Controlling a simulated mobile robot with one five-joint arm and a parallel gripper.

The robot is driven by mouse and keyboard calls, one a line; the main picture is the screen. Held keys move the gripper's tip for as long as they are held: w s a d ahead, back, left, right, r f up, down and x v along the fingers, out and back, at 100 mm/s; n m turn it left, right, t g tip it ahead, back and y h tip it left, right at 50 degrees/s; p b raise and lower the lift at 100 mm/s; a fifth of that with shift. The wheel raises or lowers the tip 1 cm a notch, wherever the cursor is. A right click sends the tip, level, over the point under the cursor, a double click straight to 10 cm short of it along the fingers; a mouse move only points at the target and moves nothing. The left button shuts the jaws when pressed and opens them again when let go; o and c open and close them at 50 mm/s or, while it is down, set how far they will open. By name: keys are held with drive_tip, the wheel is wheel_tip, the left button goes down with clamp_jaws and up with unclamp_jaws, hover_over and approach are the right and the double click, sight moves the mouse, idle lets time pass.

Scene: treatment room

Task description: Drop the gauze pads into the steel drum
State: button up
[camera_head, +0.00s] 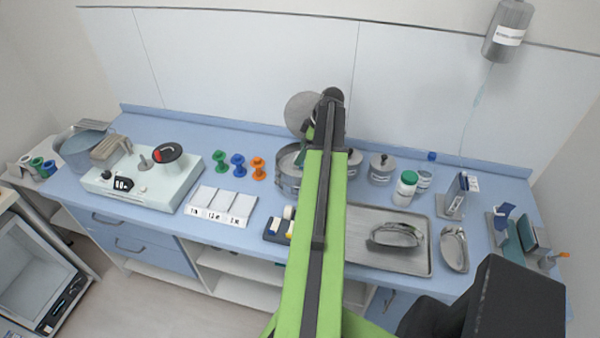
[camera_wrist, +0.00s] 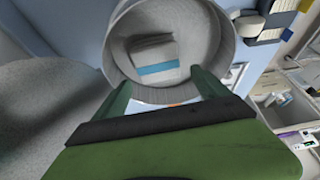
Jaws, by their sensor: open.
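The steel drum (camera_head: 287,180) stands on the blue counter, partly hidden behind my arm. Its round lid (camera_head: 302,108) stands raised behind it. In the wrist view I look down into the open drum (camera_wrist: 117,68). The gauze pads (camera_wrist: 152,50), a white stack with a blue band, lie inside on its floor. My gripper (camera_wrist: 162,80) is open, its two green fingers apart at the near rim of the drum, with nothing between them. In the head view it is mostly hidden by the arm.
Left of the drum are orange, blue and green spools (camera_head: 238,165), white labelled boxes (camera_head: 221,205) and a white device (camera_head: 142,180). To the right are lidded steel jars (camera_head: 381,169), a green-capped bottle (camera_head: 405,188) and a steel tray (camera_head: 385,262) with a kidney dish (camera_head: 396,235).

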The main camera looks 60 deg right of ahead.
drive_tip(key=p+v, duration=1.5)
drive_tip(key=v, duration=0.2)
drive_tip(key=shift+p, duration=0.4)
drive_tip(key=shift+s+r, duration=0.1)
drive_tip(key=shift+r, duration=0.05)
